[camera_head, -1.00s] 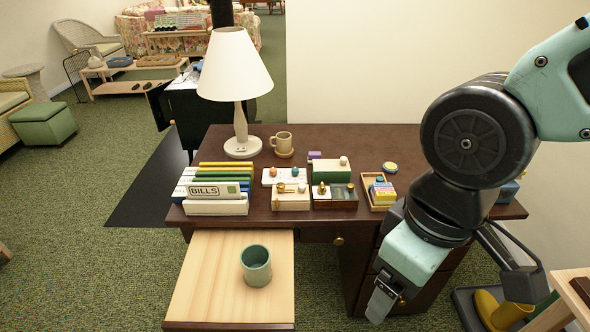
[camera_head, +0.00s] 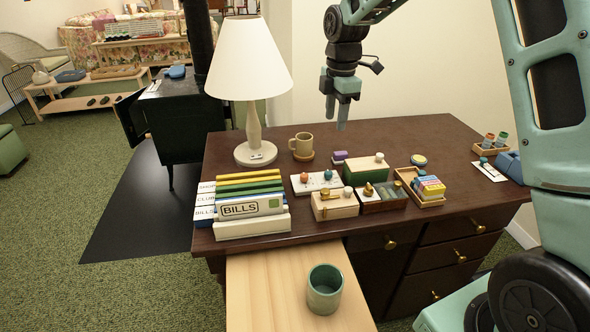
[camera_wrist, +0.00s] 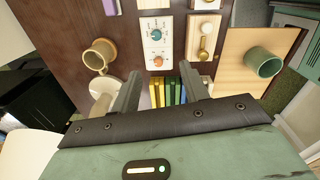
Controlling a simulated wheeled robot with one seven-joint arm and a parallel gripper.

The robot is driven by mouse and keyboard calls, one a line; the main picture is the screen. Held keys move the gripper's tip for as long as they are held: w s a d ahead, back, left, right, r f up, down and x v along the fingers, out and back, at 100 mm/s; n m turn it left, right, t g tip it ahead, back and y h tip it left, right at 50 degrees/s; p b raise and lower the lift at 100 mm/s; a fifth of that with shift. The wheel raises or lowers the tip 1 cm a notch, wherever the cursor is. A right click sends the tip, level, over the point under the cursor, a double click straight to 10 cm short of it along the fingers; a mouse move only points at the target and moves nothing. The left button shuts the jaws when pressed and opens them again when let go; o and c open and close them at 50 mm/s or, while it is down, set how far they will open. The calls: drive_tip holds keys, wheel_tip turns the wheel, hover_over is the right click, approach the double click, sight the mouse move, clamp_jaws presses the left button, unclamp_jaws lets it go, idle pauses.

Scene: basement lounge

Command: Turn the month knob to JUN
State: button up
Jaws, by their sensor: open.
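A white panel (camera_head: 318,187) with an orange knob (camera_head: 304,177) and a teal knob (camera_head: 328,174) lies on the dark desk. In the wrist view the panel (camera_wrist: 155,50) lies beyond the fingertips, with its teal knob (camera_wrist: 157,34) and orange knob (camera_wrist: 158,61). Dial marks surround the knobs, but their lettering is too small to read, so I cannot tell which is the month knob. My gripper (camera_head: 335,108) is open and empty, pointing down above the back of the desk; its two fingers (camera_wrist: 162,82) show apart in the wrist view.
A green cup (camera_head: 325,288) stands on the pull-out board.

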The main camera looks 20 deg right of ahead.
approach(329, 172)
wheel_tip(329, 172, down, 8)
drive_tip(key=shift+w+f, duration=0.1)
drive_tip(key=shift+f, duration=0.1)
idle(0.3)
clamp_jaws()
